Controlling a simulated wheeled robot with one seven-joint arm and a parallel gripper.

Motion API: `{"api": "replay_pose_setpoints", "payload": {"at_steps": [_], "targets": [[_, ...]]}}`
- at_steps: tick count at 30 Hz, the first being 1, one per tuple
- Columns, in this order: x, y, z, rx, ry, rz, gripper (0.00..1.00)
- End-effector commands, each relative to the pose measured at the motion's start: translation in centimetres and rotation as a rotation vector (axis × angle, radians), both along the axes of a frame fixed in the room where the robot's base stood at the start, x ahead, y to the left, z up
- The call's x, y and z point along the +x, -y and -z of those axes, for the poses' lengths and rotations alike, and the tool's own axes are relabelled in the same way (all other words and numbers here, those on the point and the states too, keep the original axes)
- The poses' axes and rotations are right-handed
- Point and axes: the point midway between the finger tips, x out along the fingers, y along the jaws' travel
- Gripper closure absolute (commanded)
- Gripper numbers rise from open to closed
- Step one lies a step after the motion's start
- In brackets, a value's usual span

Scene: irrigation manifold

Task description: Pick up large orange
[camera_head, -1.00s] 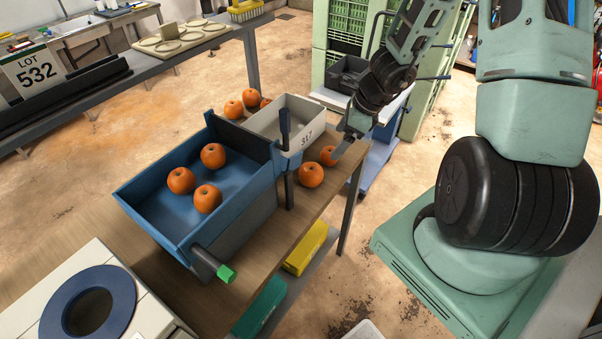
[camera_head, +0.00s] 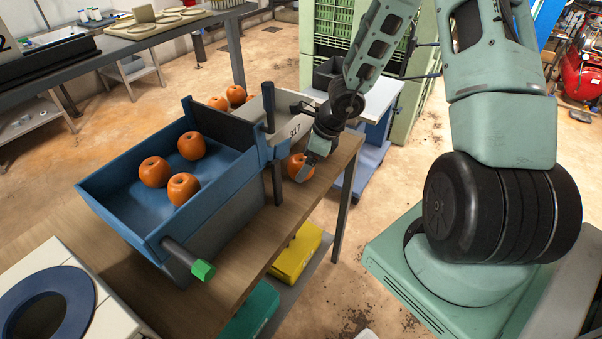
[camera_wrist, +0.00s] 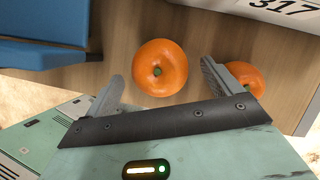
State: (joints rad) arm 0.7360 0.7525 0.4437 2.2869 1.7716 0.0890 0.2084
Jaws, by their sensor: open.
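An orange (camera_head: 299,165) lies on the wooden bench, right of the blue tray, partly covered by my gripper (camera_head: 308,170) in the head view. In the wrist view this orange (camera_wrist: 160,67) appears between the two fingertips of my gripper (camera_wrist: 163,72), which are spread apart and hold nothing. A second orange (camera_wrist: 246,79) lies outside the right finger, partly hidden by it, and looks smaller. It is hidden in the head view. Three more oranges (camera_head: 185,187) sit in the blue tray (camera_head: 125,228).
A grey bin (camera_head: 293,128) marked 317 stands behind the bench oranges, with more oranges (camera_head: 236,95) beyond it. A dark upright post (camera_head: 278,185) and the tray's wall are close to the left of my gripper. The bench edge is to the right.

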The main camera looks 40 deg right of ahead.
Motion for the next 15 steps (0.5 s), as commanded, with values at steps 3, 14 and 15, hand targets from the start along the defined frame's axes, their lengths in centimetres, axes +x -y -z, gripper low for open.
{"api": "replay_pose_setpoints", "payload": {"at_steps": [3, 14, 15], "targets": [[0.6, -0.7, 2.1, 0.000, 0.000, -0.001, 0.10], [1.0, -0.9, 2.7, 0.000, 0.002, -0.001, 0.10], [1.0, -0.9, 2.7, 0.000, 0.002, -0.001, 0.18]]}}
